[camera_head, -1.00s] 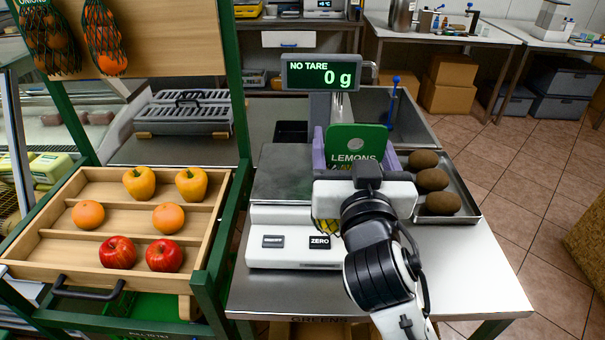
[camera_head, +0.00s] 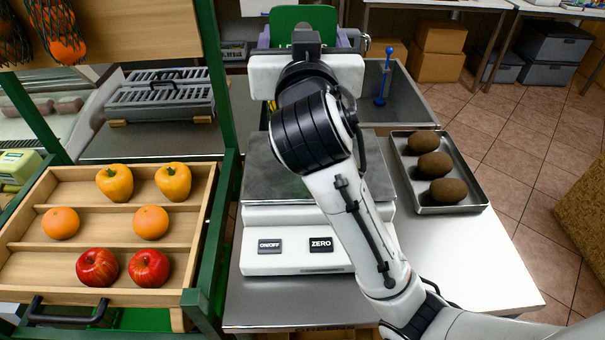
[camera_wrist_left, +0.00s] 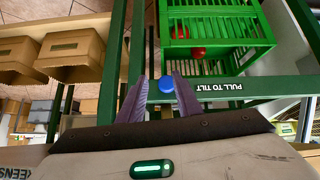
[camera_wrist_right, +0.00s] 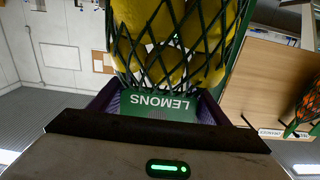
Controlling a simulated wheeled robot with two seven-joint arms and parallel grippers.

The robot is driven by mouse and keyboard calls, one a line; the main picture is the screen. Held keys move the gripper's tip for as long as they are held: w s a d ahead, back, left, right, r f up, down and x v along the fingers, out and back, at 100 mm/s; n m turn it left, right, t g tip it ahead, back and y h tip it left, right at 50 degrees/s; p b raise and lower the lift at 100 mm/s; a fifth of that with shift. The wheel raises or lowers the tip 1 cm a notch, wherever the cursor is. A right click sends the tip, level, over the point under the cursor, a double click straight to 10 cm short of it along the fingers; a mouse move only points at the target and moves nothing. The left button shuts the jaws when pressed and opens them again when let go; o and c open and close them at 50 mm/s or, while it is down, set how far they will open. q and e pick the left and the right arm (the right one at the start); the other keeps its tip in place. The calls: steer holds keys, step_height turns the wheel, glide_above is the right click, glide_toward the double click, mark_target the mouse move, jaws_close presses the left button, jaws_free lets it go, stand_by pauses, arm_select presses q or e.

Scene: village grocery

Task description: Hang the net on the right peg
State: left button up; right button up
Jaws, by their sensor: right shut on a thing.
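The net of lemons (camera_wrist_right: 180,45), a dark green mesh with yellow fruit and a green "LEMONS" card (camera_wrist_right: 158,106), fills the upper right wrist view. My right gripper (camera_wrist_right: 158,95) is shut on the net at its card. In the head view the green card (camera_head: 303,17) shows at the top, beyond my right gripper (camera_head: 304,42), above the far side of the scale; the lemons are mostly hidden there. My left gripper (camera_wrist_left: 160,92) is open, its purple fingers apart, and out of the head view. The right peg cannot be made out.
A wooden board (camera_head: 140,35) stands at upper left with nets of onions and oranges (camera_head: 66,48) hanging at it. A green post (camera_head: 216,90) stands beside it. Below are a fruit tray (camera_head: 112,237), the scale (camera_head: 285,262) and a metal tray (camera_head: 452,209).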

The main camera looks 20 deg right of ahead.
step_height(320, 180, down, 9)
steer(key=shift+f, duration=0.2)
stand_by(0.3)
steer(key=shift+f+b, duration=0.25)
steer(key=shift+b, duration=0.05)
steer(key=o, duration=2.1)
